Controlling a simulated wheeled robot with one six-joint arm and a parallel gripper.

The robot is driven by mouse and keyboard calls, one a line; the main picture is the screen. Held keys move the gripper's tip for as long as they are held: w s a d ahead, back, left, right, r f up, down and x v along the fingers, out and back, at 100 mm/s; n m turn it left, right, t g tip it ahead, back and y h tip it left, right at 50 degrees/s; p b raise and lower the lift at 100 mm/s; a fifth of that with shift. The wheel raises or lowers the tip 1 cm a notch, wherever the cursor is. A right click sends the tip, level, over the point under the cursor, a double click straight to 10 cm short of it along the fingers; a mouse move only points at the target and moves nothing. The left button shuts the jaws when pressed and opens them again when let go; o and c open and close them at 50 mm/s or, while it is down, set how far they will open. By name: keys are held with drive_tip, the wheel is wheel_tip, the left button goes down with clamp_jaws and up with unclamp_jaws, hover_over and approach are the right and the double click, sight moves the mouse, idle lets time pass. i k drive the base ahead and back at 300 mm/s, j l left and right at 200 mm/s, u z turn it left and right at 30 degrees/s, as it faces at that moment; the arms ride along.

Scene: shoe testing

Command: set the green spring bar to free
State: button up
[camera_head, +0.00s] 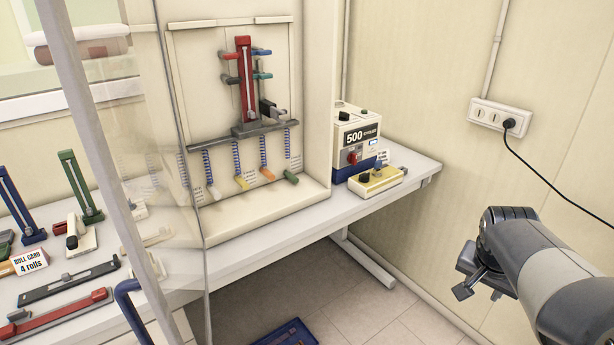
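A row of blue coiled springs hangs in the cabinet, each with a coloured bar at its lower end. The green spring bar (290,177) is at the right end of the row, beside an orange bar (267,174) and a yellow bar (242,183). It tilts down to the right; its setting cannot be read. My gripper (463,276) is at the lower right, outside the cabinet and far from the bars. Its fingers look apart and empty.
A tester box marked 500 cycles (357,143) and a yellow control box (377,181) stand right of the cabinet. A clear panel with a pale post (95,150) stands at its left. Loose parts lie on the left bench. A black cord hangs at right.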

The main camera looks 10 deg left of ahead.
sight(293, 178)
drive_tip(key=i+u, duration=0.1)
drive_tip(key=u, duration=0.35)
drive_tip(key=i+l+u, duration=0.1)
drive_tip(key=u, duration=0.35)
drive_tip(key=i+l+u, duration=0.1)
drive_tip(key=u, duration=0.3)
drive_tip(key=i+l+u, duration=0.1)
drive_tip(key=u, duration=0.35)
drive_tip(key=i+l+u, duration=0.2)
drive_tip(key=l, duration=0.5)
drive_tip(key=i+l+u, duration=0.2)
drive_tip(key=l, duration=0.5)
drive_tip(key=i+l+u, duration=0.1)
drive_tip(key=l+u, duration=0.15)
drive_tip(key=l, duration=0.5)
drive_tip(key=l+u, duration=0.2)
drive_tip(key=l, duration=0.55)
